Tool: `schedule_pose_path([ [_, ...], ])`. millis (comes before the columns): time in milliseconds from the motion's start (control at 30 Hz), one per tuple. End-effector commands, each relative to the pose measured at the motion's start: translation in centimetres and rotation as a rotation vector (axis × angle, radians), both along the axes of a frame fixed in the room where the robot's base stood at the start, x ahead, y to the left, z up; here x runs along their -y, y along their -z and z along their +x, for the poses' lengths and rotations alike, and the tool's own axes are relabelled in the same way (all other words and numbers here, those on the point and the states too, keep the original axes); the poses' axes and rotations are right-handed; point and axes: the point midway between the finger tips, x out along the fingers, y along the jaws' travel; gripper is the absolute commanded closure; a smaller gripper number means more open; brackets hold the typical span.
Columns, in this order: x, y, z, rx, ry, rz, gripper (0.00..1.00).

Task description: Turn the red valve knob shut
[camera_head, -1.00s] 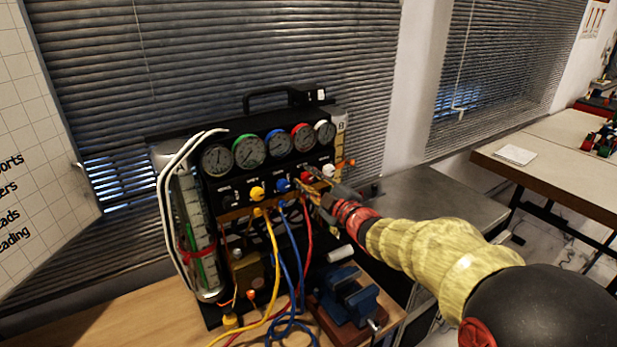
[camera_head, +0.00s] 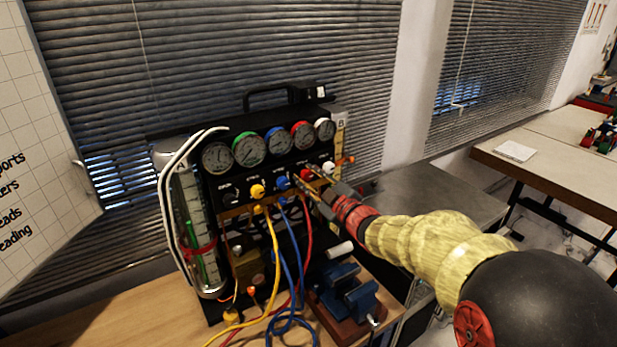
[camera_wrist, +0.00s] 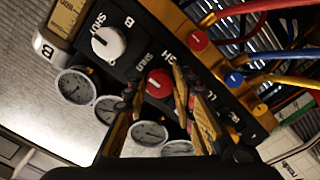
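The gauge rig (camera_head: 262,171) stands on the bench, with a row of round gauges above a row of knobs. The red valve knob (camera_head: 306,174) is between the blue and white knobs, partly covered by my fingers in the head view. In the wrist view the red knob (camera_wrist: 158,83) shows its face and a white pointer mark. My gripper (camera_head: 306,178) is at the knob. In the wrist view its fingers (camera_wrist: 157,92) are apart, one on each side of the knob, with gaps visible. Whether either finger touches it I cannot tell.
The white knob (camera_head: 328,168) and blue knob (camera_head: 283,183) flank the red one closely. Yellow, blue and red hoses (camera_head: 291,262) hang from the ports below. A blue vise (camera_head: 347,293) sits on the bench in front. A clear cylinder (camera_head: 190,225) stands at the rig's left.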

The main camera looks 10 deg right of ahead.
Motion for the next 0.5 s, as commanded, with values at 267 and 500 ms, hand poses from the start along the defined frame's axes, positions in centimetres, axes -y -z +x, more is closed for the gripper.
schedule_pose_path([
  [267, -0.02, 0.09, -0.01, -0.001, -0.001, 0.0, 0.58],
  [500, -0.02, -0.01, 0.0, 0.001, -0.001, -0.001, 0.56],
])
